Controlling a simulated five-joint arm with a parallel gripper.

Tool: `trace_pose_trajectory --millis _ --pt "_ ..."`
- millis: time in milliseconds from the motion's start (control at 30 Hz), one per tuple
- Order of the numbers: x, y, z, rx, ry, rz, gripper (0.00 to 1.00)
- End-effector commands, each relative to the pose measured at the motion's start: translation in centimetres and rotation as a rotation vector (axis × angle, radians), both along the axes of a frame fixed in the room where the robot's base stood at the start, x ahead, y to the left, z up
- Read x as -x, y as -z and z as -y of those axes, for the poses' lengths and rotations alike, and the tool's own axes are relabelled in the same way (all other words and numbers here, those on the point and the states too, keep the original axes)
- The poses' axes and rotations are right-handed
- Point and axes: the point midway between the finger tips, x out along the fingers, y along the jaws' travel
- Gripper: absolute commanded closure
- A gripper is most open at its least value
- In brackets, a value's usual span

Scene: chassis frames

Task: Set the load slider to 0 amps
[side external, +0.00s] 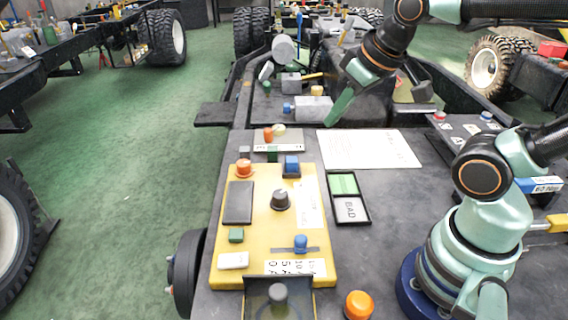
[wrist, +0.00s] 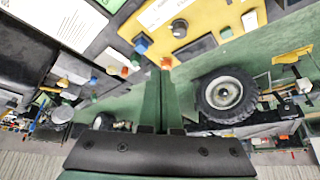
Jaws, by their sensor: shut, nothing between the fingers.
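The yellow panel (side external: 262,205) lies on the dark bench, and part of it shows at the top of the wrist view (wrist: 225,12). The load slider's blue knob (side external: 301,243) stands on a short dark track near the panel's front edge, right of the track's middle. A white scale label (side external: 295,267) lies just in front, with 0 toward its left end. My gripper (side external: 338,110) is shut and empty, raised well behind the panel and away from the slider. Its green fingers (wrist: 163,88) are together in the wrist view, where I cannot make out the slider.
The panel also carries a black dial (side external: 281,199), an orange knob (side external: 244,167), a blue block (side external: 291,166) and a dark rectangle (side external: 238,202). A GOOD/BAD tray (side external: 367,212) lies right.

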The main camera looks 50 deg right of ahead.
Motion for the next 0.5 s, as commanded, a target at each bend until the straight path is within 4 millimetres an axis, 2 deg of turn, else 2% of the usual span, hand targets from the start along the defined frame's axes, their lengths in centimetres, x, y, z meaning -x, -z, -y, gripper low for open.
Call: trace_pose_trajectory --millis 267,300,433,467,500 --pt "0.0 0.0 0.0 0.0 0.0 0.0 1.0" --pt "0.0 0.0 0.0 0.0 0.0 0.0 0.92" --pt "-0.1 0.4 -0.7 0.003 -0.028 -0.025 0.43" --pt "-0.1 0.6 -1.1 0.004 -0.044 -0.042 0.39" --pt "0.0 1.1 -1.8 0.008 -0.074 -0.07 0.39"
